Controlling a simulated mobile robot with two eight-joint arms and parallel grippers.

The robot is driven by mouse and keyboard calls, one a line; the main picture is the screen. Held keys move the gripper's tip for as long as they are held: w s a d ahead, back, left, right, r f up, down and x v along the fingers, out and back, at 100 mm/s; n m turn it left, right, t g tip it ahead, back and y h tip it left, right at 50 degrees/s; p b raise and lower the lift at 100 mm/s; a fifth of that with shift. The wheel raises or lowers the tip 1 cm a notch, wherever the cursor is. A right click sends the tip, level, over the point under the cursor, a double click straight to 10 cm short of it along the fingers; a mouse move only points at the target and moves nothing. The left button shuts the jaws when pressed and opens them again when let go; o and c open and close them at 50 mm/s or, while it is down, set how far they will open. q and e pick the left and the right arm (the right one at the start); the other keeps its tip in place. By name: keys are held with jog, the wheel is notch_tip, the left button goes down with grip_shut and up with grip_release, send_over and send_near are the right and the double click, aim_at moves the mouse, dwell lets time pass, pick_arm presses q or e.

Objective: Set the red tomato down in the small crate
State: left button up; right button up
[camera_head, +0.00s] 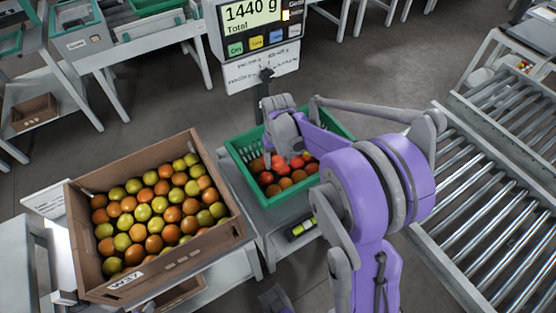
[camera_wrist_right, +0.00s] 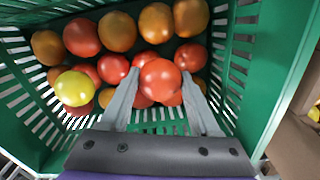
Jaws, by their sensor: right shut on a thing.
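The small green crate (camera_head: 237,153) stands on a grey stand below the scale display and holds several red and orange tomatoes. My right gripper (camera_head: 287,157) reaches down into it from above. In the right wrist view its two grey fingers (camera_wrist_right: 160,92) are shut on a red tomato (camera_wrist_right: 160,78), one on each side. This tomato is just above or among the others; I cannot tell if it touches them. A yellow tomato (camera_wrist_right: 74,88) lies to its left. A grey and purple part of mine at the bottom edge may be the left gripper (camera_head: 275,298), mostly cut off.
A large brown crate (camera_head: 72,232) full of green and orange tomatoes stands left of the green crate. The scale display (camera_head: 252,14) reads 1440 g and rises behind it. A roller conveyor (camera_head: 490,215) runs along the right.

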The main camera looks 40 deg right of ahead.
jog(key=shift+f+b, duration=0.45)
jog(key=shift+f, duration=0.15)
jog(key=o, duration=1)
jog(key=c, duration=0.3)
jog(key=shift+c, duration=0.2)
jog(key=shift+r+p, duration=2.5)
jog(key=shift+r, duration=1.05)
jog(key=s+a+r+n+t+p, duration=0.2)
jog(key=s+a+r, duration=0.3)
jog(key=s+a, duration=0.2)
jog(key=s+a+r+n+t+p, duration=0.2)
jog(key=s+a+r+t+p, duration=0.1)
jog(key=s+a, duration=0.4)
jog(key=shift+s+a+r, duration=0.35)
jog(key=shift+a+r, duration=0.3)
jog(key=shift+r, duration=0.25)
